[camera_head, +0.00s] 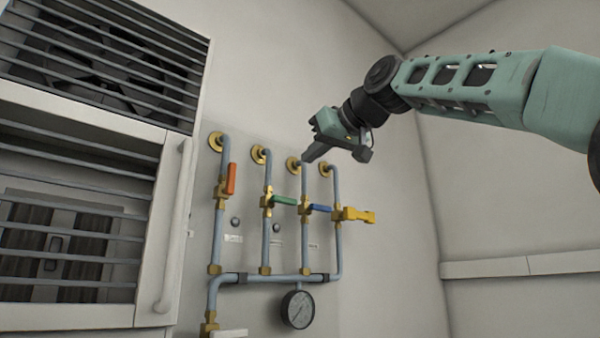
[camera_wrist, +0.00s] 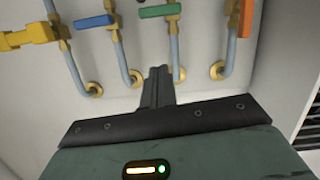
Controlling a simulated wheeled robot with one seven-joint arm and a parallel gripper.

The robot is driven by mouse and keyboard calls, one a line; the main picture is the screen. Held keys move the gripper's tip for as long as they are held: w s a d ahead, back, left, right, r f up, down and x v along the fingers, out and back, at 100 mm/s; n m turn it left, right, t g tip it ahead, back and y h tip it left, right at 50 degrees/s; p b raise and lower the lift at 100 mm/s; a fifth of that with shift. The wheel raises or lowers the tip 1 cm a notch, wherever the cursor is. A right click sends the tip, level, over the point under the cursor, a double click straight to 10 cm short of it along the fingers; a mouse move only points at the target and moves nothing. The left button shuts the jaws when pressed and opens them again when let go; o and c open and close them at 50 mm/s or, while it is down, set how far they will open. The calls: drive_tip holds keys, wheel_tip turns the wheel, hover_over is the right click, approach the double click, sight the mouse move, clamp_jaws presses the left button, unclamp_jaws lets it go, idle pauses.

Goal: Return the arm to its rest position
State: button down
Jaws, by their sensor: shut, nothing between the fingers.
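My arm (camera_head: 465,85) reaches in from the right in the head view. My gripper (camera_head: 308,158) is at its end, in front of the tops of the pipes on the wall panel. In the wrist view my gripper (camera_wrist: 158,72) shows its fingers together, with nothing between them. The fingertips overlap the pipe area near the wall flanges in the picture; whether they touch anything I cannot tell.
The pipes carry a red-orange valve handle (camera_head: 231,178), a green handle (camera_head: 284,201), a blue handle (camera_head: 318,208) and a yellow fitting (camera_head: 355,215). A pressure gauge (camera_head: 297,309) hangs below. A louvred cabinet (camera_head: 80,250) stands left. The right wall area is free.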

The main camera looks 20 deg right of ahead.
drive_tip(key=shift+v, duration=1.5)
drive_tip(key=s+a+f+g+b, duration=0.1)
drive_tip(key=a+f+g+b, duration=0.3)
drive_tip(key=f, duration=1.1)
drive_tip(key=s+a+f+n+g, duration=0.15)
drive_tip(key=a+f, duration=0.55)
drive_tip(key=f, duration=0.7)
drive_tip(key=s+a+f+g+b, duration=0.15)
drive_tip(key=a+f+g, duration=0.3)
drive_tip(key=f, duration=1.05)
drive_tip(key=s+d+f+n+g+h+b, duration=0.1)
drive_tip(key=s+d+f+g+b, duration=0.1)
drive_tip(key=s+f, duration=0.9)
drive_tip(key=s+d+f+g+h+b, duration=0.2)
drive_tip(key=s+f, duration=0.8)
drive_tip(key=f, duration=0.8)
drive_tip(key=shift+s+n+g+h, duration=0.3)
drive_tip(key=shift+s+n, duration=0.05)
drive_tip(key=shift+s, duration=0.05)
